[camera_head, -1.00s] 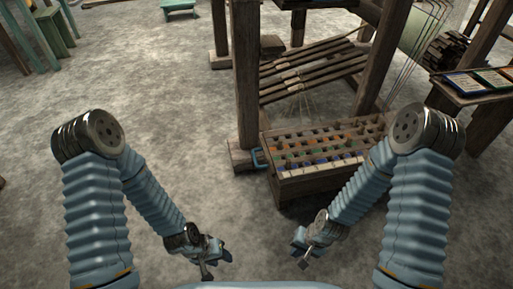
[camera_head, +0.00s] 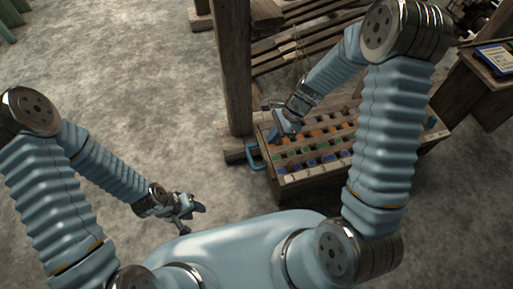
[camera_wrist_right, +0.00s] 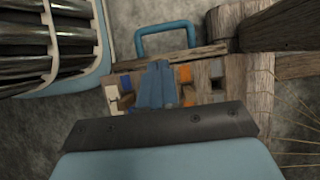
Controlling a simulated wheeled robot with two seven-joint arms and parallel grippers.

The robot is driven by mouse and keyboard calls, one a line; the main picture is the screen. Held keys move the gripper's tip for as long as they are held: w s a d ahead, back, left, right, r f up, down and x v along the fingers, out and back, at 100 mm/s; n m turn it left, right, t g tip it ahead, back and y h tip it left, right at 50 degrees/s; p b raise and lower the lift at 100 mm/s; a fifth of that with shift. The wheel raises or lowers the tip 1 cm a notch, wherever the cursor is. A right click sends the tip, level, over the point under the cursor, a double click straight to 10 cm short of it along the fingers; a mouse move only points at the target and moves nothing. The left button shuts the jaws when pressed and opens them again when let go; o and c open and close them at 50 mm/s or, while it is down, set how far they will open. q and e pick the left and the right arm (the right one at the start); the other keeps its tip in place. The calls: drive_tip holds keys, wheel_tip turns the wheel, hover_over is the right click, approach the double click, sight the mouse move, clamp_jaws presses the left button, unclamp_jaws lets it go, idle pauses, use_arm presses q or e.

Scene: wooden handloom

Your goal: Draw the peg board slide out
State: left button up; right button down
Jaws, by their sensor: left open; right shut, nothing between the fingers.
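The peg board slide (camera_head: 310,178) is a wooden box at the foot of the loom, with rows of orange, green and blue pegs and a pale numbered strip along its front. A blue handle (camera_head: 254,157) sticks out from its left end. It also shows in the right wrist view (camera_wrist_right: 167,36), apart from my fingers. My right gripper (camera_head: 277,132) is shut and empty, above the left end of the peg board, close to the handle. Its shut blue fingers (camera_wrist_right: 157,84) hide part of the pegs. My left gripper (camera_head: 192,208) is open and empty over the floor, left of the box.
A thick loom post (camera_head: 234,70) rises just behind the handle on a wooden foot. Slanted wooden bars (camera_head: 300,50) lie behind the pegs. A side table (camera_head: 480,85) stands at the right. The floor (camera_head: 150,100) to the left is clear.

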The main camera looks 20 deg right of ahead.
drive_tip(key=shift+f, duration=0.1)
drive_tip(key=b+x, duration=0.1)
drive_tip(key=x, duration=0.9)
drive_tip(key=shift+b, duration=0.4)
drive_tip(key=a, duration=0.6)
drive_tip(key=shift+w+a, duration=0.2)
drive_tip(key=shift+a, duration=0.05)
